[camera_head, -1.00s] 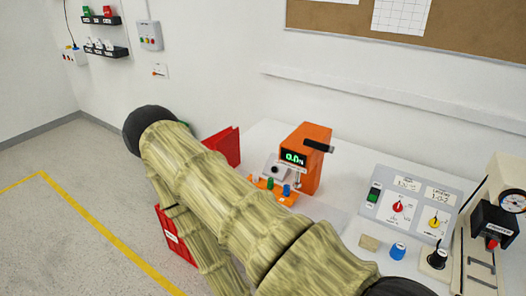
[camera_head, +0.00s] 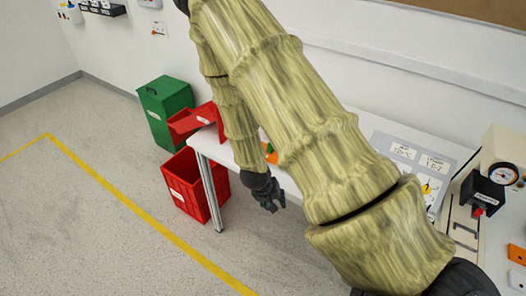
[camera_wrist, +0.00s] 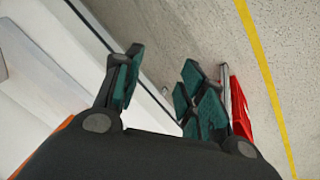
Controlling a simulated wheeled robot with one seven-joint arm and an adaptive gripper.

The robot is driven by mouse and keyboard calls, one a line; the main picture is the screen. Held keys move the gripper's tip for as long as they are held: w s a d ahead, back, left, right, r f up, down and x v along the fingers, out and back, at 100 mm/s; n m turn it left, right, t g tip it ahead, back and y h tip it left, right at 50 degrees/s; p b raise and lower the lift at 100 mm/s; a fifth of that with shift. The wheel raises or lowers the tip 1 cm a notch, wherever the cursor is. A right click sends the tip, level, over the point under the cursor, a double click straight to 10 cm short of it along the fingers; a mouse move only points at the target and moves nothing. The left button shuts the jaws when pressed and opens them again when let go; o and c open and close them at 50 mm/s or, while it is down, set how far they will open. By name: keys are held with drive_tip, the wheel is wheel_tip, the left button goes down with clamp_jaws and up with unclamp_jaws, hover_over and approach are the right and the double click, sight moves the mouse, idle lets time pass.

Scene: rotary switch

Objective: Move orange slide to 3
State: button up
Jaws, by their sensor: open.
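My gripper (camera_head: 272,203) is open and empty, hanging by the front edge of the white table. In the wrist view my gripper (camera_wrist: 165,88) shows its teal finger pads apart, with the table edge and floor beyond. No orange slide can be made out for certain. A small white wall plate (camera_head: 158,29) at the upper left carries a tiny orange part, too small to read. Orange pieces (camera_head: 517,252) show at the right edge, cut off by the frame. No number 3 is readable.
The white table (camera_head: 287,184) is largely hidden by my arm. Red bins (camera_head: 185,187) and a green bin (camera_head: 165,110) stand left of it. A grey panel with dials (camera_head: 408,152) and a black box (camera_head: 483,190) stand right. Floor at left is clear.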

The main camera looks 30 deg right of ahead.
drive_tip(key=w+d+r+m+t+p, duration=0.2)
drive_tip(key=w+d+r+m, duration=0.15)
drive_tip(key=w+r, duration=1.05)
drive_tip(key=shift+m+y, duration=0.35)
drive_tip(key=shift+y, duration=0.05)
drive_tip(key=shift+a+b+x, duration=0.2)
drive_tip(key=shift+b+x, duration=0.45)
drive_tip(key=shift+x, duration=4)
drive_tip(key=shift+c, duration=0.4)
clamp_jaws()
